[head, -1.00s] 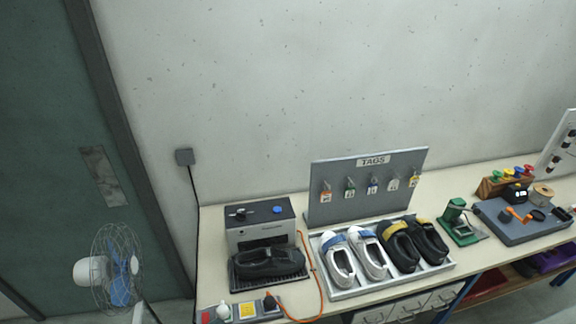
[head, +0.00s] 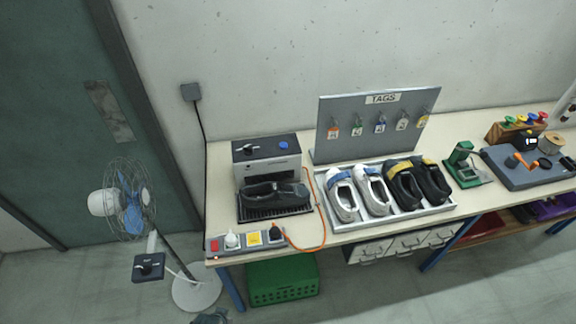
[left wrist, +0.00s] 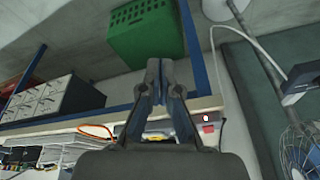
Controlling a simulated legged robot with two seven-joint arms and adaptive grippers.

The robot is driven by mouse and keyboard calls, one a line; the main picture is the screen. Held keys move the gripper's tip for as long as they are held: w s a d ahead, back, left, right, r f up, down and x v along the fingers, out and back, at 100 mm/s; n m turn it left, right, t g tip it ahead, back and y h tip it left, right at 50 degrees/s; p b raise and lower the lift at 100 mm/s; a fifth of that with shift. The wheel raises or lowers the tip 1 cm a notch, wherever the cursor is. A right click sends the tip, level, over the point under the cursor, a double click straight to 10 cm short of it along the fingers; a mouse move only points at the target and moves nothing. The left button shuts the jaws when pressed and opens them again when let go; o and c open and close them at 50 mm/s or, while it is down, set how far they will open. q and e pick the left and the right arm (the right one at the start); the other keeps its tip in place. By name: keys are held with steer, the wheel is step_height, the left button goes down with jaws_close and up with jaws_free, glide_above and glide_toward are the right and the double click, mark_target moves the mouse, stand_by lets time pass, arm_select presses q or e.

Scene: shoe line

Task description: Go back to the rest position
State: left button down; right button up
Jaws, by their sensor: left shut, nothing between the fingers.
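My left gripper (left wrist: 162,85) shows in the left wrist view with its fingers together and nothing between them. It is in open air, in front of the workbench (head: 330,238) edge. In the head view a small dark shape at the bottom edge may be part of it; I cannot tell for sure. My right gripper is in neither view.
A fan (head: 130,205) with a round base stands left of the bench. A green crate (head: 283,280) sits under it. On top are a machine holding a dark shoe (head: 272,193), a shoe tray (head: 400,217) and a tag board (head: 345,140).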

arm_select(q)
steer(key=s+f+g+b, duration=0.1)
steer(key=s+f+b, duration=0.1)
steer(key=f, duration=1.2)
steer(key=s+f+b, duration=0.2)
steer(key=s+f, duration=0.1)
steer(key=f, duration=1)
steer(key=s+a+f+g+b, duration=0.1)
steer(key=s+a+f+b, duration=0.2)
steer(key=s+f, duration=1.2)
step_height(320, 180, down, 2)
steer(key=shift+s+f+b, duration=0.1)
steer(key=shift+s+b, duration=0.3)
steer(key=shift+b, duration=0.1)
steer(key=shift+a, duration=0.1)
